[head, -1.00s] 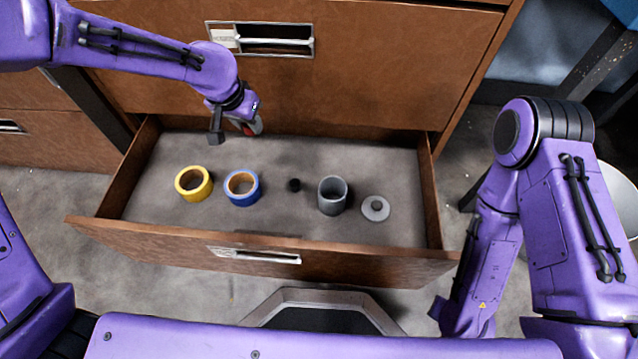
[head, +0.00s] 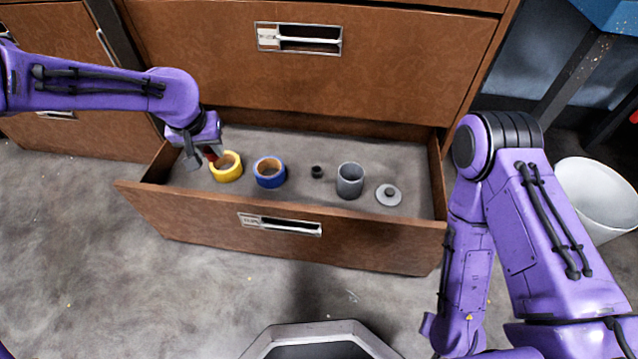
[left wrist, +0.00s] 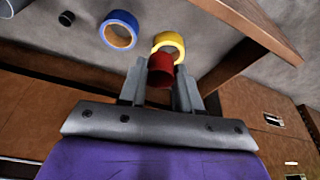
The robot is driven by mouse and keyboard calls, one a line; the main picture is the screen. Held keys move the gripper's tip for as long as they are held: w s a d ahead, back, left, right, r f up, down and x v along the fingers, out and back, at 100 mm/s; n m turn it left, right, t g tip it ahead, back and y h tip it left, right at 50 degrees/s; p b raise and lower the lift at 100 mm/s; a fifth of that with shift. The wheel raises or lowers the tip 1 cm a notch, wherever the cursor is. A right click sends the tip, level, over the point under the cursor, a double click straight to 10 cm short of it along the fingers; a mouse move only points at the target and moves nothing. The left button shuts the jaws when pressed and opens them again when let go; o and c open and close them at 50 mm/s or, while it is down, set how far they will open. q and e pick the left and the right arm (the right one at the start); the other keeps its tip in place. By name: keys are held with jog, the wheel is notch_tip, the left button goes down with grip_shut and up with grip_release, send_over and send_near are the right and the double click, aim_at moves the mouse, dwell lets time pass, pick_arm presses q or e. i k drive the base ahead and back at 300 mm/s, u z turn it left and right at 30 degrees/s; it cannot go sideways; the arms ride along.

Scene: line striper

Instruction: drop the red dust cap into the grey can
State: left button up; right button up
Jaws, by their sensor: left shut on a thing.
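The red dust cap (left wrist: 161,69) is between the fingers of my left gripper (left wrist: 160,82), which is shut on it. In the head view my left gripper (head: 202,160) is over the left end of the open drawer, beside the yellow tape roll, and hides most of the cap. The grey can (head: 350,181) stands upright and open-topped in the drawer, to the right of the gripper. Only a part of it shows at the top left edge of the left wrist view. My right gripper cannot be made out; my right arm hangs at the right.
The open drawer (head: 285,240) also holds a yellow tape roll (head: 227,167), a blue tape roll (head: 269,172), a small black cap (head: 317,172) and a grey lid (head: 389,195). A white bin (head: 597,198) stands on the floor at the right. The cabinet front rises behind the drawer.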

aim_at(347, 194)
jog(key=u, duration=1.45)
jog(key=k, duration=0.9)
jog(key=z, duration=1.5)
jog(key=i, duration=1)
